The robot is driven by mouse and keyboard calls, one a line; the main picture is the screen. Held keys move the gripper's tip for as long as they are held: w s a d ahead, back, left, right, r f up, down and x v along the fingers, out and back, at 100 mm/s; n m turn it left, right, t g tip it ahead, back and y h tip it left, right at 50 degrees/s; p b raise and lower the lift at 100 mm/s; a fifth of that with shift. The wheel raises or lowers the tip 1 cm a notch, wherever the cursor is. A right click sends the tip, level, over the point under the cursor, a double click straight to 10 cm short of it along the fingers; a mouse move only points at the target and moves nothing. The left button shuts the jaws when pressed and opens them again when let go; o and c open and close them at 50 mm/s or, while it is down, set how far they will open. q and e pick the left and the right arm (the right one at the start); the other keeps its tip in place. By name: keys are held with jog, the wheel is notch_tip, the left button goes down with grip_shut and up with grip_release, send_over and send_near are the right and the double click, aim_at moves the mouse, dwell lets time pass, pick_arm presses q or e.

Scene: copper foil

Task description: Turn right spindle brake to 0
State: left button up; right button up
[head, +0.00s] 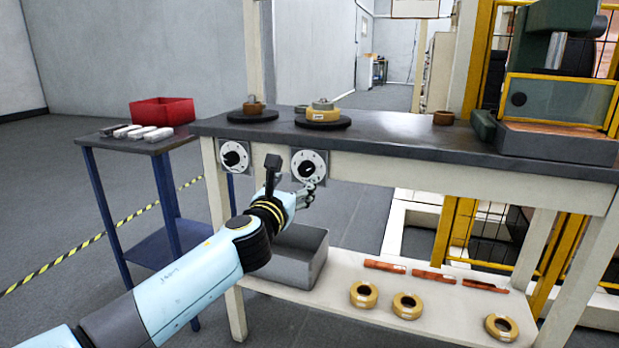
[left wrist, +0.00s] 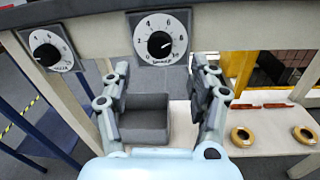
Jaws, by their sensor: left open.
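The right spindle brake dial (head: 309,166) is a white round face with a black knob, set on the front edge of the bench. In the left wrist view the dial (left wrist: 148,28) shows numbers around its rim, and its knob (left wrist: 160,44) seems to point to the right; the exact setting is hard to read. My left gripper (head: 304,194) is just below this dial. In the left wrist view its two fingers (left wrist: 161,67) are spread wide, empty, and below either side of the dial, apart from the knob. My right gripper is not in view.
A second, similar dial (head: 234,156) is to the left. A grey bin (head: 298,262) and several yellow rings stand on the lower shelf (head: 340,308). Spools sit on the benchtop (head: 395,128). A blue side table (head: 150,148) with a red box (head: 162,110) stands left.

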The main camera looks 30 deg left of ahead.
aim_at(305, 170)
pick_arm(q)
jog(key=b+x, duration=0.1)
jog(key=x, duration=0.5)
jog(key=shift+w+f, duration=0.15)
jog(key=shift+w, duration=0.15)
jog(key=shift+w+a+b, duration=0.2)
jog(key=shift+w+b, duration=0.1)
jog(key=shift+w, duration=0.1)
jog(key=shift+w+a, duration=0.1)
jog(key=shift+w, duration=0.2)
jog(key=c, duration=1.1)
jog(key=shift+c, duration=0.2)
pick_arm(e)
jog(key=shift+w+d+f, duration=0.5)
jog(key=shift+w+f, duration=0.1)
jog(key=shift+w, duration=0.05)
